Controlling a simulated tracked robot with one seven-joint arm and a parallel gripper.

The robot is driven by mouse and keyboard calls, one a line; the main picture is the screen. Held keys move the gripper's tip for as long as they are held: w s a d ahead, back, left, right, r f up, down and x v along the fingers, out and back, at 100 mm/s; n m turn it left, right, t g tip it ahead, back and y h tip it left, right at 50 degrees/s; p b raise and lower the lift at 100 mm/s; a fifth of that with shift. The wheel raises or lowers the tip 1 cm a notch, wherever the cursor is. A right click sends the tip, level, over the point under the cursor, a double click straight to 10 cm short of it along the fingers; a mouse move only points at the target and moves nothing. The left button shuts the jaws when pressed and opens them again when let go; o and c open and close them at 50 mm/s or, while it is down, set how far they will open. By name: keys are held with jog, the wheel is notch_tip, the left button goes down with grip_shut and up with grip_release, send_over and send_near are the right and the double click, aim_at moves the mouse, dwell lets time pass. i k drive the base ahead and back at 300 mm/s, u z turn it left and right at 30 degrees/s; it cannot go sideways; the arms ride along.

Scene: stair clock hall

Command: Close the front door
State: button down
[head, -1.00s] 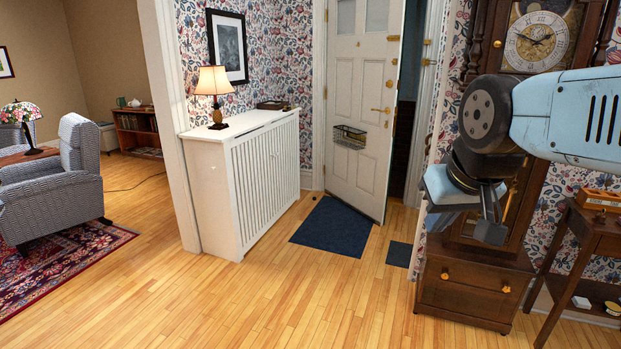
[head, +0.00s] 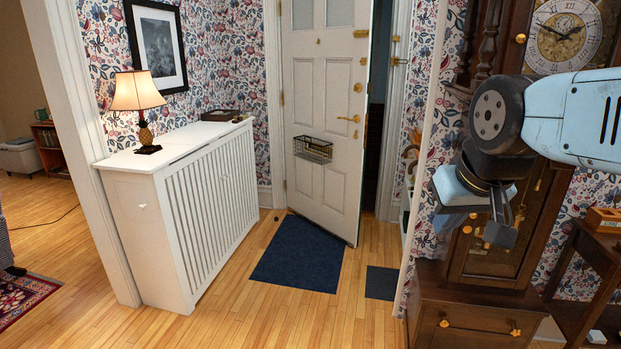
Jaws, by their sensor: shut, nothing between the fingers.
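The white front door (head: 322,115) stands ajar at the back of the hall. It is hinged on its left, and a dark gap shows between its right edge and the frame (head: 396,120). It has a brass lever handle (head: 349,119), brass locks above it and a wire basket (head: 312,149) on its face. My gripper (head: 500,232) is at the right, in front of the tall clock and well short of the door. It is shut and empty, with its fingers pointing down.
A white radiator cover (head: 190,210) with a lamp (head: 137,105) stands left of the door. A dark blue mat (head: 298,254) and a smaller dark mat (head: 381,283) lie before it. The tall clock (head: 510,265) and a side table (head: 590,285) crowd the right. Bare wood floor lies in front.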

aim_at(325, 189)
jog(key=z, duration=0.05)
jog(key=i, duration=2.2)
jog(key=u, duration=0.4)
jog(key=i, duration=1.55)
jog(key=u, duration=0.2)
